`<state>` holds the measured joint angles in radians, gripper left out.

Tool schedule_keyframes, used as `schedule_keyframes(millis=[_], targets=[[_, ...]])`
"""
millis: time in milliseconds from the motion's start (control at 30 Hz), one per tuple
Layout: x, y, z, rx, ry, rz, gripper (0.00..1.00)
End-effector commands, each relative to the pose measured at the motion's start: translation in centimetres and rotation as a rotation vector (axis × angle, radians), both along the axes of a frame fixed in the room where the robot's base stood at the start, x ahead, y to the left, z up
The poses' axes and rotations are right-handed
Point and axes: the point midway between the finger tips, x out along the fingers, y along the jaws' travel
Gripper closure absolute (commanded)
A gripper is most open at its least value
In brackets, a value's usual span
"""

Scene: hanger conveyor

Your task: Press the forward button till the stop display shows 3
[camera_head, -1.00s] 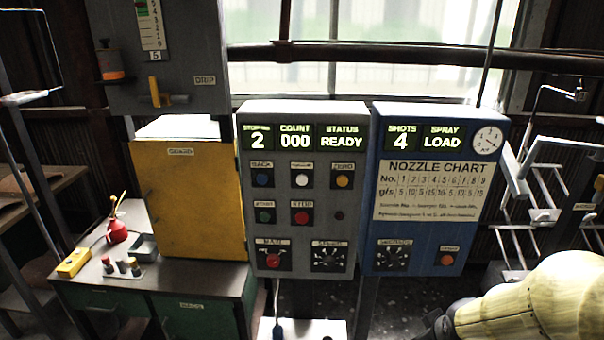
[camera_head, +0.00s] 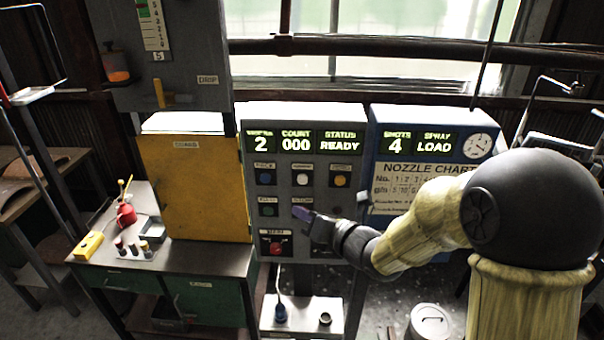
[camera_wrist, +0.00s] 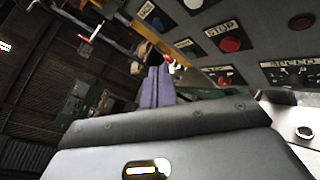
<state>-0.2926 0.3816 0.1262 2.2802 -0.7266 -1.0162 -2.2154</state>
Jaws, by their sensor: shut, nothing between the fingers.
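The grey control panel (camera_head: 352,112) stands in front of me. Its stop display (camera_head: 260,142) shows 2, beside COUNT 000 and STATUS READY. The top button row has a blue button (camera_head: 264,177), a white button (camera_head: 302,179) and an orange button (camera_head: 340,180). A green button (camera_head: 268,210) is below. The labels are too blurred here to tell which one is forward. My gripper (camera_head: 298,214) is shut and empty, low before the panel, below the white button, and hides the red button. The wrist view shows its purple fingers (camera_wrist: 158,88) and the red STOP button (camera_wrist: 229,45); contact cannot be told.
A blue panel (camera_head: 378,112) with a nozzle chart stands to the right, partly behind my arm. A yellow guard box (camera_head: 190,190) and a bench with a red oil can (camera_head: 126,214) are at left. A red knob (camera_head: 275,247) sits low on the grey panel.

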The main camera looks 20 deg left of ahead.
Motion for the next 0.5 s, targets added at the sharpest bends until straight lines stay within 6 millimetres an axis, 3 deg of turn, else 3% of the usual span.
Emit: schedule_keyframes(millis=[500], targets=[[0.94,0.21,0.23,-0.001,-0.003,0.000,1.00]])
